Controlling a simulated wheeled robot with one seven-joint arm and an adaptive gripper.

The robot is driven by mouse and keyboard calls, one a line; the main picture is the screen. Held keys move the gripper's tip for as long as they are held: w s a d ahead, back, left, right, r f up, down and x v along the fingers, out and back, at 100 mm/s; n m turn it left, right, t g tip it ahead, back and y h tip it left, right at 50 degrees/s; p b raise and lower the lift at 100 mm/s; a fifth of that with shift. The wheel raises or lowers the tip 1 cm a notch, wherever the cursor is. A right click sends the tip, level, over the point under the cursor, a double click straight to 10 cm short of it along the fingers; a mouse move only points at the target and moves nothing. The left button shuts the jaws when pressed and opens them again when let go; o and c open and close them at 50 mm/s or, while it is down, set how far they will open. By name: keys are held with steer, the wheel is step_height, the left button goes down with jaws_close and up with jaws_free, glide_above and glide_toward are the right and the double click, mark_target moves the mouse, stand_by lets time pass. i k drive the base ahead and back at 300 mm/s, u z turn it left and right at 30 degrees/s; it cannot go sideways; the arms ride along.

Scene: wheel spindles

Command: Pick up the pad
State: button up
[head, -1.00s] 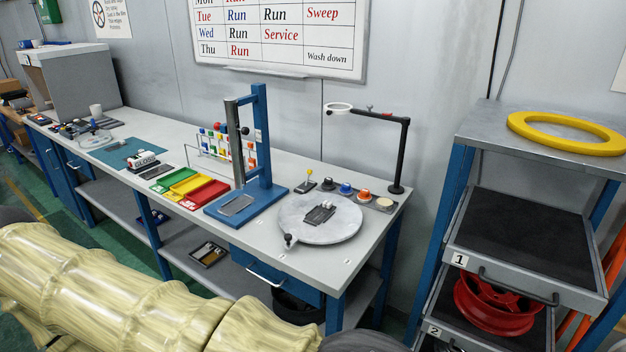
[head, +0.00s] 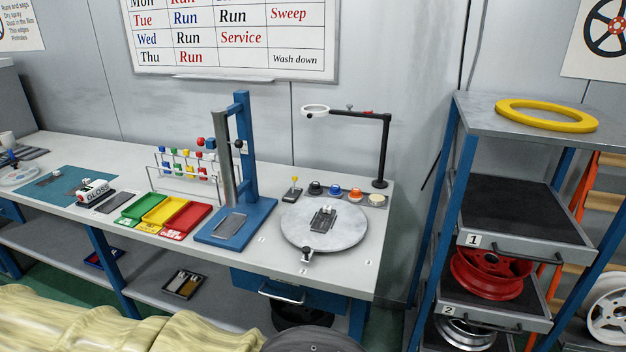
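Nothing in view is labelled as the pad, so I cannot tell for sure which item it is. A small round beige disc (head: 376,200) sits at the right end of a row of knob-topped pieces at the workbench's back right. A dark flat piece with a small light part on it (head: 323,220) lies on the round grey turntable (head: 345,235). A grey flat plate (head: 229,225) lies on the base of the blue stand (head: 258,212). My gripper is not in view; only my cream-covered arm shows along the bottom edge.
Green, yellow and red trays (head: 163,212) sit left of the stand, before a rack of coloured knobs (head: 190,168). A magnifier arm (head: 384,150) rises behind the turntable. A shelf rack with a yellow ring (head: 546,115) and wheels stands right, across a narrow gap.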

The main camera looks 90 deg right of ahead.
mark_target(335, 192)
steer(key=z, duration=1.6)
